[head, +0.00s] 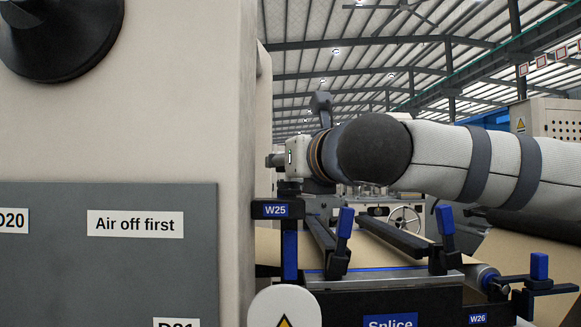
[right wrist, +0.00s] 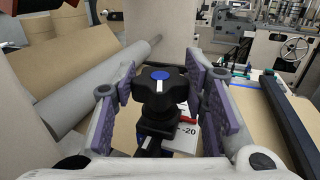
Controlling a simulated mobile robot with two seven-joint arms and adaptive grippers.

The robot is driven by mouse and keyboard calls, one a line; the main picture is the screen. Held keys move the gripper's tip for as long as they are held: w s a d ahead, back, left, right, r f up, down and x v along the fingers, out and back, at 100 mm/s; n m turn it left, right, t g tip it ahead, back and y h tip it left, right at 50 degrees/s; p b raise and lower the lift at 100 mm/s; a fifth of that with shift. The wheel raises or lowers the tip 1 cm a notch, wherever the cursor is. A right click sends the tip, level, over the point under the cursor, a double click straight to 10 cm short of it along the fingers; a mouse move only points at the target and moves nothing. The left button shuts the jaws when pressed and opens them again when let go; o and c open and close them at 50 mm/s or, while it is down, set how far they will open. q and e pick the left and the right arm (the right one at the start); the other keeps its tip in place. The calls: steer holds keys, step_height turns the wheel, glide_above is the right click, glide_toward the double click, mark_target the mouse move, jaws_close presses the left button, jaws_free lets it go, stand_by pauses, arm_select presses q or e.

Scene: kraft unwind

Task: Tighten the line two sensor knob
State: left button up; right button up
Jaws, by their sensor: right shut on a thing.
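A black lobed knob (right wrist: 150,98) with a blue cap and a white pointer line shows in the middle of the right wrist view. It sits on a dark bracket (right wrist: 158,125) above a white label ending in "-20" (right wrist: 187,133). My right gripper (right wrist: 161,78) is shut on the knob, one purple-padded finger on each side. In the head view my right arm reaches in from the right, and its gripper end (head: 297,150) is beside the beige cabinet edge. The knob cannot be made out in that view. My left gripper is not in view.
The beige cabinet (head: 228,110) with a grey panel (head: 100,260) fills the left of the head view. Below my arm are a splice table with blue-handled clamps (head: 346,222) and the W25 sign (head: 275,210). Grey rollers (right wrist: 100,85) and kraft paper (right wrist: 85,45) lie left in the wrist view.

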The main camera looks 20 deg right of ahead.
steer(key=shift+a+r+m+h+p, duration=0.1)
steer(key=shift+r+m+h+p, duration=0.1)
steer(key=shift+m+h, duration=0.85)
steer(key=shift+r+m+h+p, duration=0.15)
steer(key=shift+m+h, duration=0.5)
steer(key=shift+h, duration=0.8)
steer(key=shift+g+h, duration=0.3)
steer(key=shift+h, duration=0.2)
steer(key=o, duration=0.9)
steer(key=shift+o, duration=1.4)
steer(key=shift+f, duration=0.2)
step_height(320, 180, up, 10)
